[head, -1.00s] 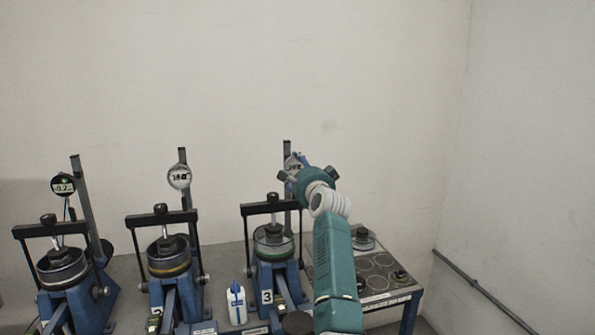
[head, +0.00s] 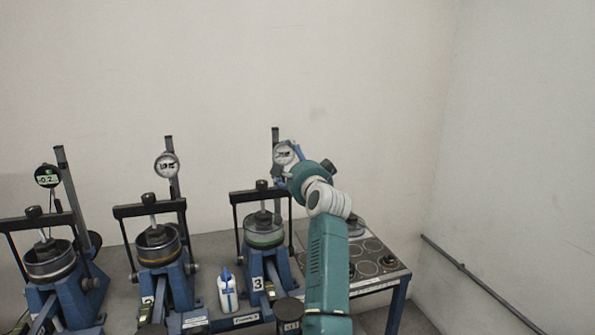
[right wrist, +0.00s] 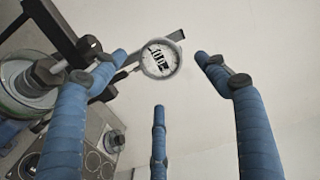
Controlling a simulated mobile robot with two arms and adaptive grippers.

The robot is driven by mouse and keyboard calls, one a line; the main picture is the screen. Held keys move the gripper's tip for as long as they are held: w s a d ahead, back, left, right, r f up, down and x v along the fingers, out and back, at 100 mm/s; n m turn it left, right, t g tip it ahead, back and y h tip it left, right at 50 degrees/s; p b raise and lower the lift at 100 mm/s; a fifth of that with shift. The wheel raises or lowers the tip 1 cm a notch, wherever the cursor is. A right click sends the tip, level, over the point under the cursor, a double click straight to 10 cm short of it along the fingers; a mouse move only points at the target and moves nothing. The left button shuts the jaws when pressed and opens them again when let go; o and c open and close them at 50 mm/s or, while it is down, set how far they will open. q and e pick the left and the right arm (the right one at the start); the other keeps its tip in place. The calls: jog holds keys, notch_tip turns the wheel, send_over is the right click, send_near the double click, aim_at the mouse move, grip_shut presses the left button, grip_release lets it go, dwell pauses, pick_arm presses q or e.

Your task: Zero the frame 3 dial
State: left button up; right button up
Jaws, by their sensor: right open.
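The frame 3 dial (head: 285,152) is a round, pale gauge on the dark post of frame 3 (head: 264,236), which bears a "3" label. The dial also shows in the right wrist view (right wrist: 160,58), tilted, its dark digits too blurred to read. My right gripper (right wrist: 168,80) is open, its blue fingers spread around the dial in that picture; no finger visibly touches it. In the head view the right gripper (head: 287,164) is right at the dial, its fingers partly hidden behind my wrist. My left gripper is not in view.
Two similar frames with dials (head: 166,165) (head: 47,176) stand to the left. A panel with round marks (head: 368,262) lies at the right end of the table. The wall behind is bare.

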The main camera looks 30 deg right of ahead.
jog(key=v, duration=0.6)
jog(key=shift+s, duration=0.3)
